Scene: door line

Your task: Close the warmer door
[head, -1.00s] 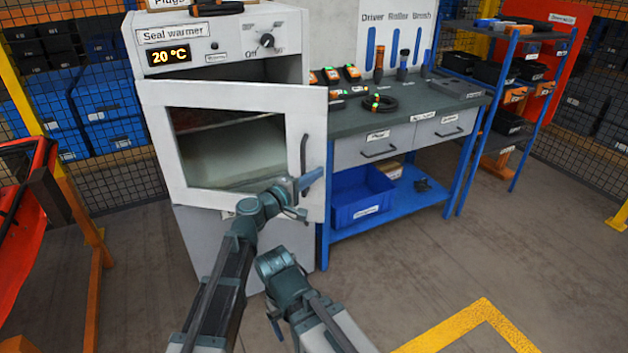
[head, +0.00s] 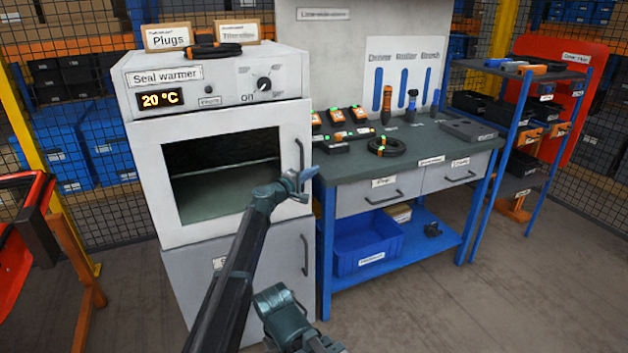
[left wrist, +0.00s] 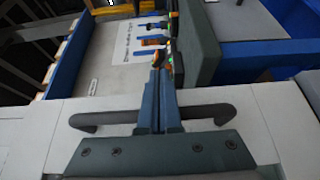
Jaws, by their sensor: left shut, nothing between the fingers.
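The seal warmer (head: 220,80) stands at the left in the head view, its display reading 20 °C. Its white door (head: 222,222) with a dark window sits flush or nearly flush with the front; a small gap cannot be ruled out. The dark vertical door handle (head: 300,157) is on the door's right side. My left gripper (head: 300,180) is shut and empty at the lower end of the handle. In the left wrist view its blue fingers (left wrist: 160,105) lie across the handle (left wrist: 90,121). My right arm shows low in the head view; its fingertips are not visible.
A workbench (head: 350,167) with chargers, a coiled cable and hand tools stands right of the warmer. A blue bin (head: 365,250) sits on its lower shelf. A blue rack (head: 525,120) is farther right. A red frame (head: 30,215) stands at left. The floor at front right is clear.

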